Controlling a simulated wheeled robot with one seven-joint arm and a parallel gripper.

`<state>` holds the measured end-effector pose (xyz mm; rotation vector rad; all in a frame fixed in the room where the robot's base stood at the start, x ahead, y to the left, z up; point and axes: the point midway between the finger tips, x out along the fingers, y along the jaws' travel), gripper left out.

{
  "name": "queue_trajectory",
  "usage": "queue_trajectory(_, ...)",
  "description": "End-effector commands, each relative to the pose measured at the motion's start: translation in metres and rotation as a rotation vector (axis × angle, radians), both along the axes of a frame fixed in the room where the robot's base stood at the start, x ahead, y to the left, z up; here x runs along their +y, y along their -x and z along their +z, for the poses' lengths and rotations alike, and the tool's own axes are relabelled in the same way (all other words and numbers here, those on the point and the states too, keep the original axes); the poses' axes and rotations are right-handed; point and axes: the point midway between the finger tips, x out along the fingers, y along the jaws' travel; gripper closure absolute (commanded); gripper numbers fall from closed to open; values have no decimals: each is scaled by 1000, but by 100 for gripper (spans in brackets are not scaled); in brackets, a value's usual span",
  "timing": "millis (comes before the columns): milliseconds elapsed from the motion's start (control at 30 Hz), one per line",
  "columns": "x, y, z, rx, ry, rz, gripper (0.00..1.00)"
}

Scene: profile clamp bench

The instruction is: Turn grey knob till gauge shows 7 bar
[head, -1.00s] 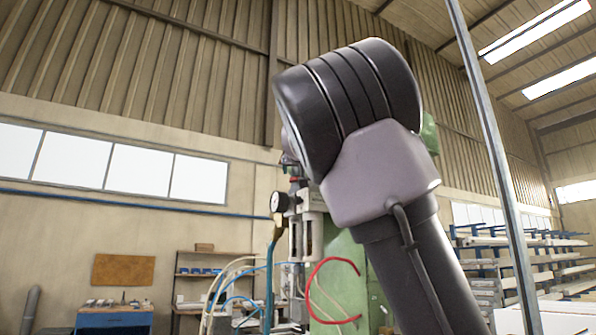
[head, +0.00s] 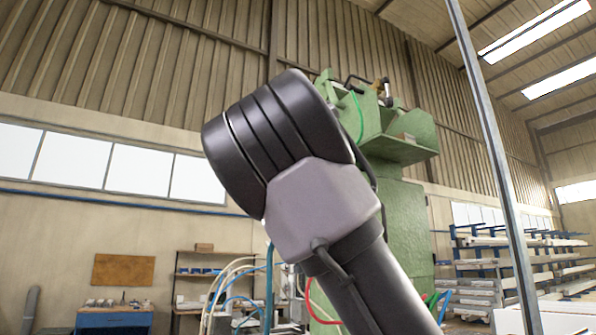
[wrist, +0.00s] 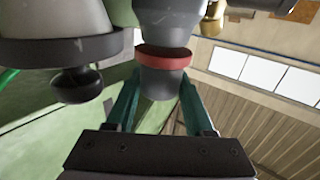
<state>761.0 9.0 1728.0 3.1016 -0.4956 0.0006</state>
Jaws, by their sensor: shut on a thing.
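In the wrist view the grey knob (wrist: 160,82) stands between the two teal fingers of my gripper (wrist: 160,76), which is shut on it. A red ring (wrist: 163,57) and a grey body (wrist: 168,16) sit just beyond the knob. In the head view my own arm hides the knob, my gripper and the gauge. No gauge face can be read in either current view.
A green machine (head: 402,215) stands behind my arm. In the wrist view a bowl with a black knob-like end (wrist: 76,84) hangs close left of the fingers, and a brass fitting (wrist: 212,20) is at upper right. Hoses (head: 224,285) run at lower left.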

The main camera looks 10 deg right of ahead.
Motion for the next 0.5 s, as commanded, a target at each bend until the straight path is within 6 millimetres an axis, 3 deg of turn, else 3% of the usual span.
queue_trajectory(233, 0, 0, 0, 0, -1, 0, 100)
queue_trajectory(267, 0, 0, 0, 0, -1, 0, 39)
queue_trajectory(300, 0, 0, 0, 0, -1, 0, 24)
queue_trajectory(333, 0, 0, 0, 0, -1, 0, 17)
queue_trajectory(500, 0, 0, 0, 1, -1, 0, 17)
